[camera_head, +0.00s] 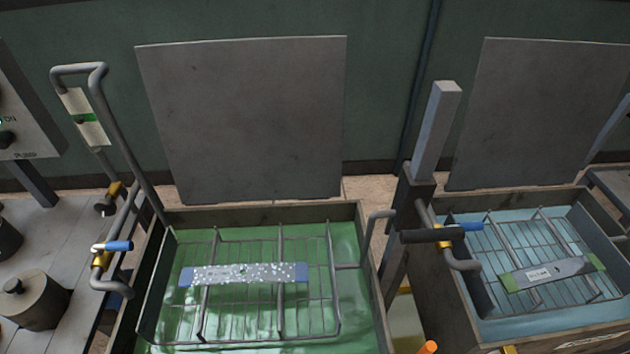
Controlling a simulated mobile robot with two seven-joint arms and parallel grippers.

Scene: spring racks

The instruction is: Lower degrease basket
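A grey wire basket (282,326) hangs in the left tank (270,214), over or in green liquid (352,315). I cannot tell how deep it sits. A white-speckled flat bar (245,274) with blue ends lies across its wires. A bent grey lever (122,140) with a green-and-white tag (86,117) rises at its left. A blue-handled part (118,246) is beside yellow clamps there. A second wire basket (545,225) in the right tank (575,332) holds a grey bar (548,273) with green ends, over blue liquid. No writing names either tank. Neither gripper shows.
Grey upright panels (245,120) and (535,112) stand behind the tanks. A square post (436,130) and a black-and-blue handle (435,234) stand between them. A control box (22,110) and a bench (60,240) with dark cylinders are at left. An orange tip (428,347) shows at bottom.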

